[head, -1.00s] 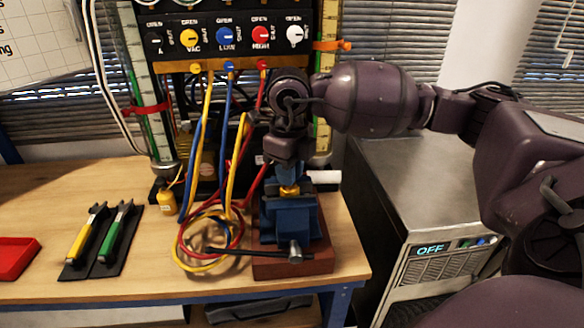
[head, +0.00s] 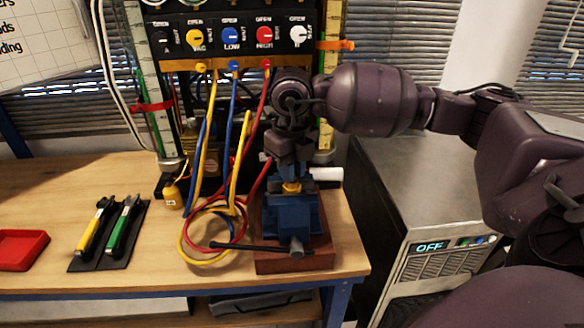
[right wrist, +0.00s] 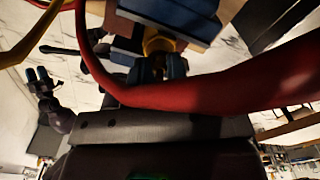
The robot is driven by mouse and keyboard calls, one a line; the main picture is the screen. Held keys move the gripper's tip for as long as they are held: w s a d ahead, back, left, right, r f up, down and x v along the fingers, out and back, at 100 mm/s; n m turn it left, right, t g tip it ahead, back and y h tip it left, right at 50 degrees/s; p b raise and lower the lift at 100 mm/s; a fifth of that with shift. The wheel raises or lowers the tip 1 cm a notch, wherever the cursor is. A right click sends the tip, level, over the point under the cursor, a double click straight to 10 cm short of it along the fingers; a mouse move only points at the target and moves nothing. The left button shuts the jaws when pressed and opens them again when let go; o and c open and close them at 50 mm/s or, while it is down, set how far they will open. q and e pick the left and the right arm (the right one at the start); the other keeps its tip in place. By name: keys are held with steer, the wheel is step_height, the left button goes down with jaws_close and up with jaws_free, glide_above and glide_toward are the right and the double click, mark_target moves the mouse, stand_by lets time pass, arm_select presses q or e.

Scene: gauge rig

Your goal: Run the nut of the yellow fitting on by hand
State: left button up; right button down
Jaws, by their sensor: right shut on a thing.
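The yellow fitting (head: 291,187) stands upright at the top of a blue vise (head: 290,215) on the bench. My right gripper (head: 289,172) points down onto it from above, its fingers shut on the fitting's nut. The nut itself is mostly hidden by the fingers. In the right wrist view the fingertips (right wrist: 160,68) meet just at the yellow fitting (right wrist: 158,42), with the vise (right wrist: 180,14) beyond. My left gripper (right wrist: 38,78) seems to show small at the left of that view, away from the fitting; its jaw state is unclear.
Yellow, blue and red hoses (head: 213,232) hang from the valve panel (head: 230,36) and coil left of the vise. A red hose (right wrist: 220,88) crosses close in the wrist view. Two tools on a dark mat (head: 105,235) and a red tray (head: 22,250) lie left.

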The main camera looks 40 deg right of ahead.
stand_by(0.4)
steer(key=c, duration=1.1)
jaws_free()
steer(key=shift+o, duration=0.2)
step_height(320, 180, up, 11)
steer(key=shift+p, duration=0.45)
steer(key=shift+f, duration=0.1)
